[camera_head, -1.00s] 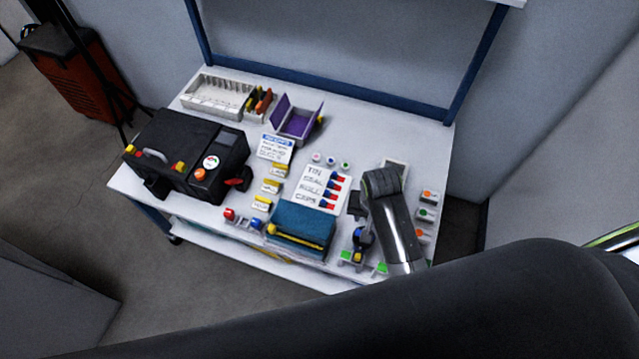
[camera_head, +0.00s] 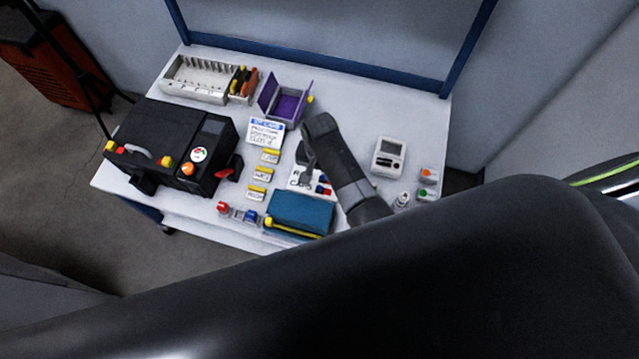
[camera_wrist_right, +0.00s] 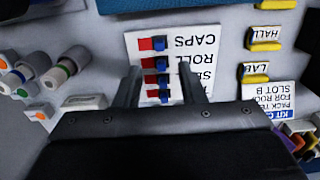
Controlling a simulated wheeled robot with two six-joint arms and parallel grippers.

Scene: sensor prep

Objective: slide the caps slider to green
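The white slider board (camera_wrist_right: 198,62) shows upside down in the right wrist view, with the word CAPS on its top row. The caps slider (camera_wrist_right: 158,43) has a blue knob with red on its left; no green shows there. Several similar sliders sit below it. In the head view the board (camera_head: 299,172) is partly hidden by my right gripper (camera_head: 304,158). In the wrist view the right gripper (camera_wrist_right: 161,78) is open, its two fingers on either side of the slider column, with nothing visibly held. My left gripper is not in view.
A teal pouch (camera_head: 300,213) lies in front of the board. Yellow-clipped labels (camera_head: 262,175) and a kit card (camera_head: 265,133) are on its left. A purple box (camera_head: 288,103) stands behind.

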